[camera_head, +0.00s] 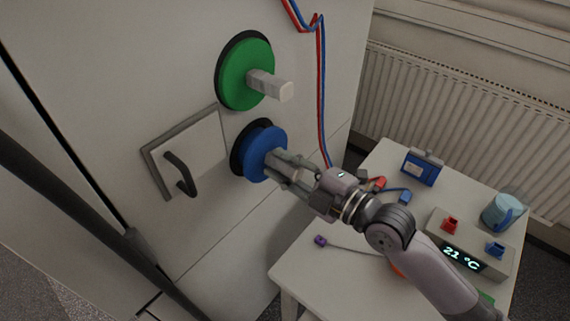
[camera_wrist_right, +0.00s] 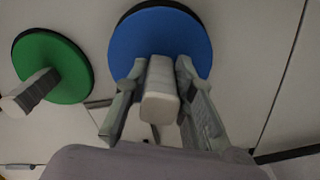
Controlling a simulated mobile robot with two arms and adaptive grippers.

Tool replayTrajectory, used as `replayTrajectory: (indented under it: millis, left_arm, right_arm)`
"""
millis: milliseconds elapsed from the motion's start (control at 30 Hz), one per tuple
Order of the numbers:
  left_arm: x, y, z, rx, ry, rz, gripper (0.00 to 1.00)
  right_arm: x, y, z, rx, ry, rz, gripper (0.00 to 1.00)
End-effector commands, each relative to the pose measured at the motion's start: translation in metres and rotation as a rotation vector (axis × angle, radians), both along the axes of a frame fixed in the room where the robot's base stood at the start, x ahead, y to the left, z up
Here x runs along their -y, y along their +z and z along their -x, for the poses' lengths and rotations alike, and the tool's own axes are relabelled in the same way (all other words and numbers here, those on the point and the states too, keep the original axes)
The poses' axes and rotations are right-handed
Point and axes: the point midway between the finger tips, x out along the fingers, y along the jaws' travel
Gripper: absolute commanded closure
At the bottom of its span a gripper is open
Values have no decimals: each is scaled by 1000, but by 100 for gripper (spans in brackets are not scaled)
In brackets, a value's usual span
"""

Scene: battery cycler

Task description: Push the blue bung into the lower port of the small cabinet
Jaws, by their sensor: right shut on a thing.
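The blue bung (camera_head: 261,150) is a round disc with a pale grey handle, at the lower port (camera_head: 238,163) of the white cabinet (camera_head: 95,75). The port's dark rim shows at its left, and a blue edge stands proud of it; how deep the bung sits I cannot tell. My right gripper (camera_head: 276,163) is shut on the bung's handle. In the right wrist view the blue disc (camera_wrist_right: 160,38) lies beyond the fingers (camera_wrist_right: 158,80), with the grey handle (camera_wrist_right: 160,105) between them. My left gripper is not in view.
A green bung (camera_head: 247,75) with a grey handle sits in the upper port. A panel with a dark handle (camera_head: 180,172) is at the left. Red and blue cables (camera_head: 321,90) hang on the cabinet. A white table (camera_head: 345,245) at the right bears a display box (camera_head: 470,245) and a blue mug (camera_head: 503,212).

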Motion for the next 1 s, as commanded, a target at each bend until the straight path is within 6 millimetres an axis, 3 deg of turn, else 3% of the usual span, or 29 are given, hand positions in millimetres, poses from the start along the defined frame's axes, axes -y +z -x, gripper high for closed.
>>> replayTrajectory:
  millis: [1000]
  left_arm:
    - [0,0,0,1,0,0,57]
  right_arm:
    - [-13,2,-9,4,0,-4,100]
